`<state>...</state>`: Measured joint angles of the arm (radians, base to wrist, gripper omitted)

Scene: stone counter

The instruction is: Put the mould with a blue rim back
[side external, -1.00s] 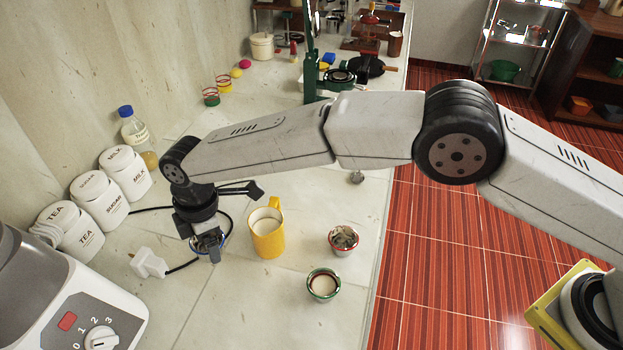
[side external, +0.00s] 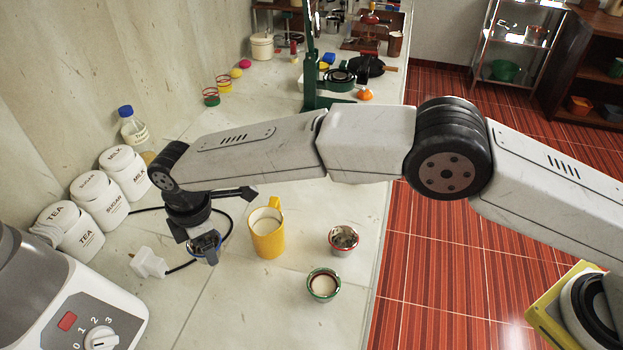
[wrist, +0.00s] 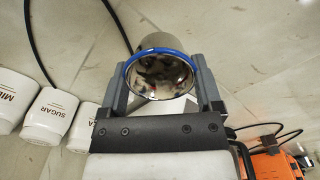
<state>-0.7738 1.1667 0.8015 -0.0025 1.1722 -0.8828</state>
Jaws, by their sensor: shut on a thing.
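The mould with a blue rim (wrist: 158,75) is a shiny metal cup held between the two fingers of my gripper (wrist: 163,85), its open mouth facing the wrist camera. In the side view my gripper (side external: 204,248) is shut on it over the counter, left of the yellow mug; only part of the blue rim shows there. A mould with a red rim (side external: 343,240) and a mould with a green rim (side external: 323,285) stand on the counter at right. I cannot tell from these views how high the held mould is above the counter.
The yellow mug (side external: 267,232) stands close to the right of my gripper. A white plug (side external: 148,262) and black cord lie to the left. Labelled white canisters (side external: 78,231) line the wall. The counter in front of the plug and mug is bare.

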